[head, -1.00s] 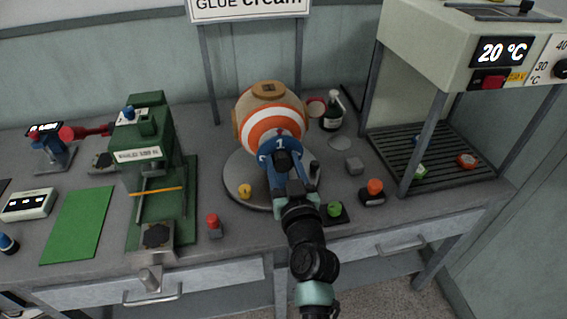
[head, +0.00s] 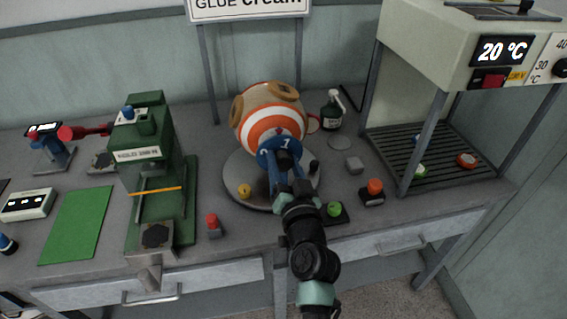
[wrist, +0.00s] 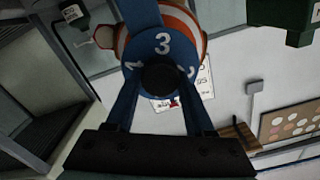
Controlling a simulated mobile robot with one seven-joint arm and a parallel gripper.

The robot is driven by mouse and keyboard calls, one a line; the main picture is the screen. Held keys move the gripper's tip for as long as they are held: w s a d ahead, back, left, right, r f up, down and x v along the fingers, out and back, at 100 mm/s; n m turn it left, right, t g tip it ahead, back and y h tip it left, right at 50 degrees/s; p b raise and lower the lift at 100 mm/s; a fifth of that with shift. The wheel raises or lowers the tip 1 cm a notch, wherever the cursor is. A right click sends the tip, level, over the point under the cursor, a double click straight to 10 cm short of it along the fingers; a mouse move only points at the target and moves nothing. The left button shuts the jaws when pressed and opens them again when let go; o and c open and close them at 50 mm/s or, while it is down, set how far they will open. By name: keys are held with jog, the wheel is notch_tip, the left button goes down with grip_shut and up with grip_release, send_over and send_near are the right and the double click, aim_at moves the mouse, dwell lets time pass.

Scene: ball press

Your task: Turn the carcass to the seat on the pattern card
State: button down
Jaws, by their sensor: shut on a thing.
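The carcass (head: 272,122) is a ball with orange and white bands and tan round patches, on a grey round stand (head: 238,172). A blue dial (head: 268,146) with white numbers faces my arm on its near side. In the wrist view the dial (wrist: 162,44) shows a 3 at the top and numbers at either side. My gripper (head: 284,165) is shut on the dark knob (wrist: 158,78) at the dial's centre, one finger on each side. A white sheet with small marks (wrist: 207,80) shows partly behind the dial; I cannot tell whether it is the pattern card.
A green press (head: 145,150) stands at left, beside a green mat (head: 78,225). A yellow knob (head: 244,190) is on the stand. Red (head: 213,220), green (head: 334,209) and orange (head: 375,186) buttons line the front. A dark bottle (head: 332,115) stands behind; a slatted rack (head: 440,150) is at right.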

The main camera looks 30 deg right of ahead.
jog(key=m, duration=0.6)
jog(key=shift+m+p, duration=0.3)
jog(key=shift+p, duration=0.05)
jog(key=m, duration=0.3)
jog(key=m+p, duration=0.1)
jog(key=m, duration=0.2)
jog(key=shift+d+f, duration=0.15)
jog(key=shift+f, duration=0.05)
jog(key=shift+m, duration=0.3)
jog(key=shift+c, duration=1.3)
grip_release()
jog(key=v, duration=1.3)
jog(key=shift+r, duration=0.1)
